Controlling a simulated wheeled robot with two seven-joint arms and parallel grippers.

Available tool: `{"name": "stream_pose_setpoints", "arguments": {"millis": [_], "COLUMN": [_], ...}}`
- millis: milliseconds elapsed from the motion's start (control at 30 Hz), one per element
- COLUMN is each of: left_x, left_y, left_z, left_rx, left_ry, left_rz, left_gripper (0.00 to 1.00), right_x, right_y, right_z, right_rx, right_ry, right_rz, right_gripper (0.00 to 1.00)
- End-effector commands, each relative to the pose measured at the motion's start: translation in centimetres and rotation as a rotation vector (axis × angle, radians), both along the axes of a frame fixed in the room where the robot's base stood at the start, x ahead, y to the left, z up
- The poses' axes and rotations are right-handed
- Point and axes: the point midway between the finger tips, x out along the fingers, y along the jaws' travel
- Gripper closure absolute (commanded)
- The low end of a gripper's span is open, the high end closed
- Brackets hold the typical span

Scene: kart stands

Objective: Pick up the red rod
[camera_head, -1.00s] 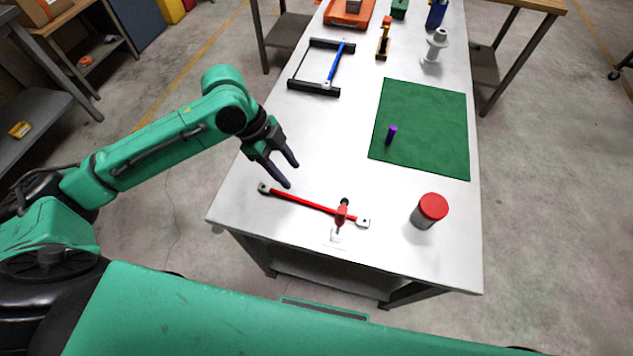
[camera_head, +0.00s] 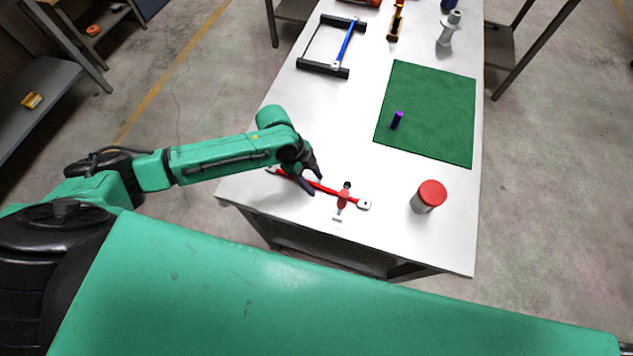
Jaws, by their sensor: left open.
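The red rod (camera_head: 331,190) lies on the white table near its front edge, slanting down to the right. It has pale end pieces; the right one (camera_head: 364,204) is plain to see, the left one is partly hidden by my arm. My left gripper (camera_head: 314,185) is open, with its dark fingers at the left half of the rod. One finger is on the far side of the rod and one on the near side. I cannot tell how high the fingers are above the table. My right gripper is not in view.
A small red clamp-like piece (camera_head: 343,197) stands at the rod's right part. A red-lidded jar (camera_head: 429,196) stands to the right. A green mat (camera_head: 428,110) with a purple peg (camera_head: 397,120) lies behind. A black frame with a blue rod (camera_head: 346,42) is farther back.

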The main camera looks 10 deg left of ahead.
Motion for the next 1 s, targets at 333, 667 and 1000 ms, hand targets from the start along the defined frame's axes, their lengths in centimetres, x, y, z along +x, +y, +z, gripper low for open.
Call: {"name": "stream_pose_setpoints", "arguments": {"millis": [333,667,1000], "left_x": [0.02,0.03,0.04], "left_y": [0.04,0.04,0.03], "left_z": [0.02,0.05,0.07], "left_rx": [0.000,0.000,-0.001], "left_ry": [0.000,0.000,0.001], "left_rz": [0.001,0.001,0.001], "left_gripper": [1.00,1.00,1.00], "right_x": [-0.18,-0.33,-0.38], "right_y": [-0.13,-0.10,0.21], "right_z": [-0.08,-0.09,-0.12], "right_rx": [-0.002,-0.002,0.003], "right_ry": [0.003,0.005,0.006], "right_rz": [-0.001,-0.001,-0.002], "right_gripper": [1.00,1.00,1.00]}}
